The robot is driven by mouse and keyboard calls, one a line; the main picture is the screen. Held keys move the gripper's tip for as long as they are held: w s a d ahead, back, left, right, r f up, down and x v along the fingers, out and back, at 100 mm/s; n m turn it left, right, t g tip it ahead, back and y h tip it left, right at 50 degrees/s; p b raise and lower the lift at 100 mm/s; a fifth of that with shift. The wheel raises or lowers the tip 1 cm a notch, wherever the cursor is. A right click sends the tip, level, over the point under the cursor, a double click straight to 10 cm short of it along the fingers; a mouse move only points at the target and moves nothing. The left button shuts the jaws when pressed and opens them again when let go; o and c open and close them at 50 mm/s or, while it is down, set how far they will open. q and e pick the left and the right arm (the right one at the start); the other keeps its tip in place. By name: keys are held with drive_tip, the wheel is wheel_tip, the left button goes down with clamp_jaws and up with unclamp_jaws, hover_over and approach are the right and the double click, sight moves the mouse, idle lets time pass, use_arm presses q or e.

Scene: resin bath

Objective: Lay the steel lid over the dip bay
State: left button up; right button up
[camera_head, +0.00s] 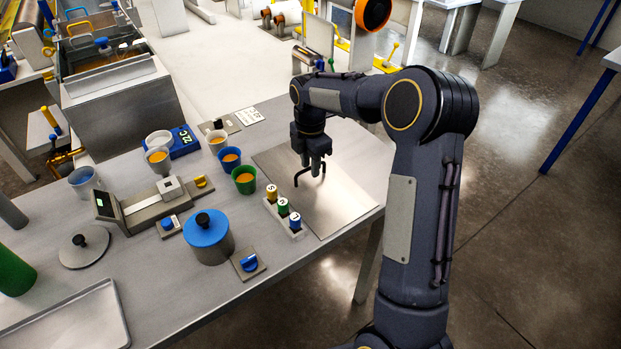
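The steel lid (345,197) is a flat rectangular plate with a dark bar handle (298,180), lying at the table's right end. My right gripper (312,168) points down at the handle, its fingers at the bar. I cannot tell whether they are closed on it. The lid looks flat on the table. An open grey tank (128,112) with orange contents, seemingly the dip bay, stands at the back left; its inside is partly hidden. My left gripper is not in view.
A rack of labelled vials (283,218) stands at the lid's left edge. A white surface (235,65) behind has clear room.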

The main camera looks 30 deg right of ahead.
wheel_tip(320, 180, down, 2)
drive_tip(key=shift+f, duration=0.1)
clamp_jaws()
idle(0.5)
